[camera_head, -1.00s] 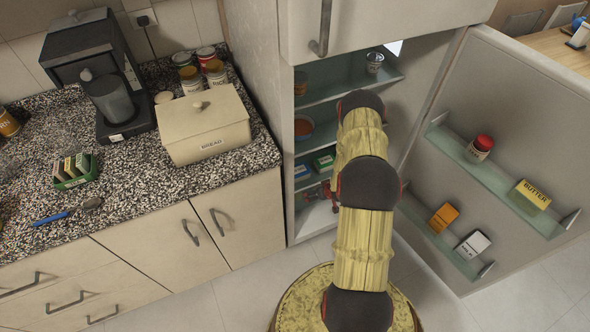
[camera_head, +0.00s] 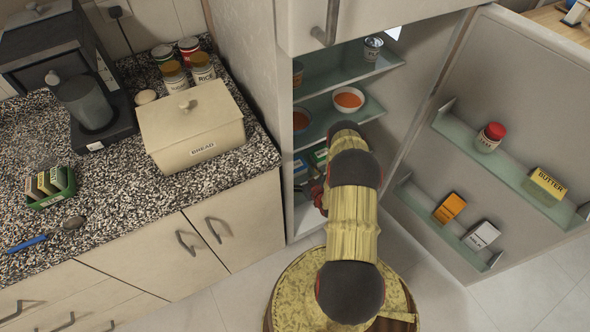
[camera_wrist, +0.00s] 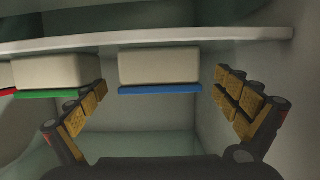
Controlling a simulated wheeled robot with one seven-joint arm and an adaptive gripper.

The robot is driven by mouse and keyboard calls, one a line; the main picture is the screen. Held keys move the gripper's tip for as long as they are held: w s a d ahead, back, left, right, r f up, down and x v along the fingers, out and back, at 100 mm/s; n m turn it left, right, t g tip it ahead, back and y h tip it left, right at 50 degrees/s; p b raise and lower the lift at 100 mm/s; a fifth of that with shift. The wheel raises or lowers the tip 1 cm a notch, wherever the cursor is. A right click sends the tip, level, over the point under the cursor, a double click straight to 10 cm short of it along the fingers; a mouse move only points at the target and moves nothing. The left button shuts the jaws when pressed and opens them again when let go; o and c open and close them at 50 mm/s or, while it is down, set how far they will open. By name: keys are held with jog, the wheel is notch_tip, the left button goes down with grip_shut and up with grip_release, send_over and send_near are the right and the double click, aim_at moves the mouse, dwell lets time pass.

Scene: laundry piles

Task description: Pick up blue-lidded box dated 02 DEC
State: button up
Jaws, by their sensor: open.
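In the wrist view, a pale box with a blue lid (camera_wrist: 160,68) sits against the shelf (camera_wrist: 200,38), in line with the gap between my fingers. No date can be read on it. My gripper (camera_wrist: 160,86) is open, with one finger on each side of the gap and nothing held. The left finger overlaps the neighbouring green-lidded box (camera_wrist: 60,72) in the picture. In the head view, the blue-lidded box (camera_head: 299,168) shows inside the open fridge, partly hidden by my arm. My gripper there is mostly hidden.
A red lid (camera_wrist: 6,92) shows at the wrist view's left edge. The fridge wall (camera_wrist: 285,70) stands right of my fingers. In the head view, bowls such as the orange-filled one (camera_head: 348,99) stand on the shelf above. The open door (camera_head: 500,110) is on the right.

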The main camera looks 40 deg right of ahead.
aim_at(295, 167)
jog(key=b+x, duration=0.2)
jog(key=x, duration=0.2)
jog(key=shift+w+f, duration=0.1)
jog(key=shift+c, duration=1.1)
jog(key=shift+d, duration=0.1)
jog(key=c, duration=1.3)
jog(key=shift+c, duration=0.2)
